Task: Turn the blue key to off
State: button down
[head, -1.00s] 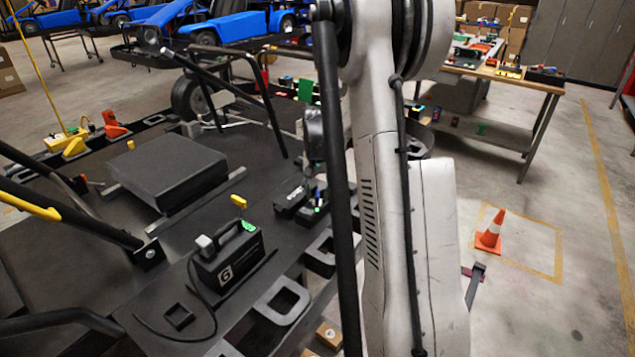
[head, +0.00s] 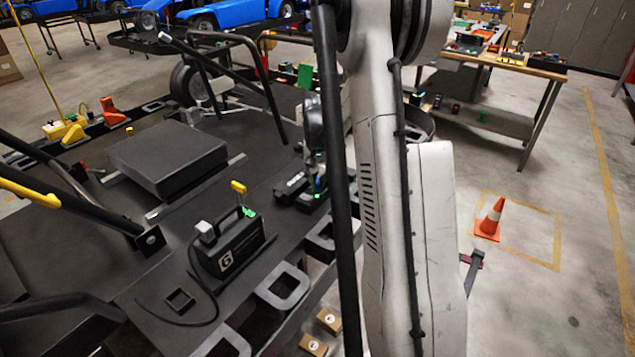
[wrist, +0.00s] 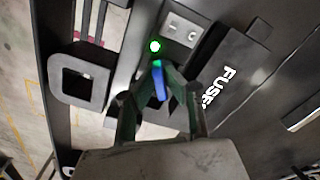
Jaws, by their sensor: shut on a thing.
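The blue key (wrist: 160,84) stands up between my fingertips in the wrist view. My gripper (wrist: 158,72) is shut on it. A round green light (wrist: 155,46) glows just beyond the key, beside a grey plate with two dark marks (wrist: 181,32). In the head view my gripper (head: 317,178) reaches down to the small dark switch unit at the kart's edge, where a green glow (head: 317,196) shows. The fingers hide much of the key and its base, so I cannot read its turned position.
A black box marked FUSES (wrist: 235,75) lies close to the right of my fingers. Black square loops (head: 283,286) line the edge. An orange cone (head: 490,218) stands on the floor.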

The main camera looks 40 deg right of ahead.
jog(key=n+b, duration=0.2)
jog(key=n, duration=0.3)
jog(key=shift+n, duration=0.3)
jog(key=shift+n, duration=0.4)
jog(key=n+b, duration=0.1)
jog(key=n, duration=0.4)
jog(key=shift+b, duration=0.4)
jog(key=c, duration=1.7)
grip_release()
jog(key=shift+c, duration=0.2)
